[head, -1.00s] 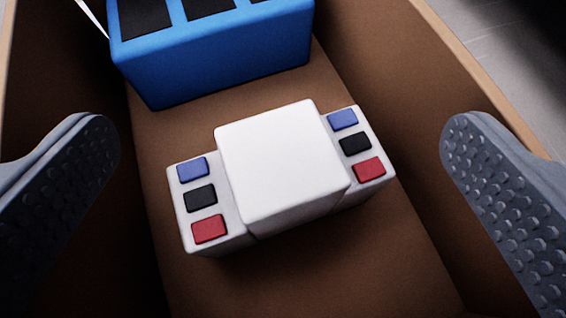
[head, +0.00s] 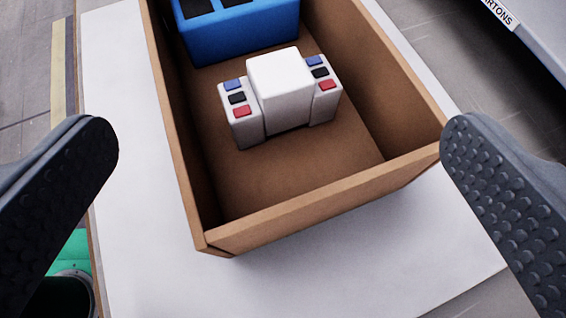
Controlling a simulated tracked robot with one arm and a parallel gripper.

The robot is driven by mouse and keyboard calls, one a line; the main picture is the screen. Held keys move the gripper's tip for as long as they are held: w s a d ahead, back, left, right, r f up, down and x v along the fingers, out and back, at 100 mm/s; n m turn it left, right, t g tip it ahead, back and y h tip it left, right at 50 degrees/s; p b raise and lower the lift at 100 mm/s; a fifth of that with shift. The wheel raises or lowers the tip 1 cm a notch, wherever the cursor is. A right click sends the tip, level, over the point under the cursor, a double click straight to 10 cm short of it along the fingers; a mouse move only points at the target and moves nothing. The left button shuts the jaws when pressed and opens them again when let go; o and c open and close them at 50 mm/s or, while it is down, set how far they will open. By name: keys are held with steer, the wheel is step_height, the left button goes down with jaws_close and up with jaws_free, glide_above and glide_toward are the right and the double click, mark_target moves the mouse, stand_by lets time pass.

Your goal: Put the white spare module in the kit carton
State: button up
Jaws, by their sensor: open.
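The white spare module (head: 280,82) sits on the floor of the brown kit carton (head: 330,216). It has a raised white block in the middle and blue, black and red pads on each side. It stands upright, apart from the carton walls as far as I can see. My gripper (head: 280,150) is open and empty. Its two grey studded fingers are wide apart at the left and right of the picture, nearer the camera than the carton. Nothing is between the pads.
A blue block with dark recesses (head: 240,32) is also in the carton, behind the module. The carton stands on a white surface (head: 400,270). A green thing (head: 70,255) shows at lower left. A grey panel with a label ending "ARTONS" (head: 500,14) is at upper right.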

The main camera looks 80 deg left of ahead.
steer(key=shift+v, duration=1.05)
